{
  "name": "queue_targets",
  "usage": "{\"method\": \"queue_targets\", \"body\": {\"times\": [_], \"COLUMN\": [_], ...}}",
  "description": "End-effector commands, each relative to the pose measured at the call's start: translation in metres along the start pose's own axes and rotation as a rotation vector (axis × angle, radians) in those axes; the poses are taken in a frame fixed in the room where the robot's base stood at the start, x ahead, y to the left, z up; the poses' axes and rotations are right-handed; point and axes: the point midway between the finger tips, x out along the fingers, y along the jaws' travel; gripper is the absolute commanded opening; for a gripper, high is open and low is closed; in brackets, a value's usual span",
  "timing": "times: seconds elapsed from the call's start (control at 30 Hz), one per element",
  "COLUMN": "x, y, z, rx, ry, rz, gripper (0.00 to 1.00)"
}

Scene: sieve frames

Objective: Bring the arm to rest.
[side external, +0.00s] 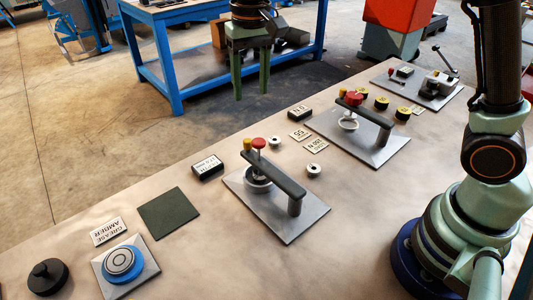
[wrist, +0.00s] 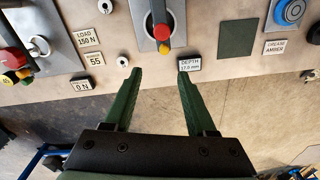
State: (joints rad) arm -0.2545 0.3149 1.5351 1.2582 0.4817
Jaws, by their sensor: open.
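My gripper (side external: 251,90) hangs at the top of the side view with its two green fingers pointing down. It is open and nothing is between the fingers. It is up in the air, apart from everything on the bench. In the wrist view my gripper (wrist: 159,76) shows its fingers spread wide, with the bench edge and the floor seen between and below them.
The workbench (side external: 150,235) carries a near lever fixture (side external: 297,225), a far lever fixture (side external: 385,150), a blue round part (side external: 122,262), a dark pad (side external: 168,213) and a black knob (side external: 47,276). A blue-framed table (side external: 170,60) stands behind. Open floor lies left.

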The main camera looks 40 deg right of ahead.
Motion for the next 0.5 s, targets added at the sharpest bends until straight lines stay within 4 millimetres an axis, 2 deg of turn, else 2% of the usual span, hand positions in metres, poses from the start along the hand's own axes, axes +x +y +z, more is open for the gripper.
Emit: {"method": "queue_targets", "body": {"times": [0.2,0.5], "x": [-0.032,-0.047], "y": [0.042,0.097], "z": [0.024,0.070], "rx": [-0.050,-0.134], "ry": [0.109,0.277], "rz": [-0.043,-0.067], "gripper": [0.56,0.56]}}
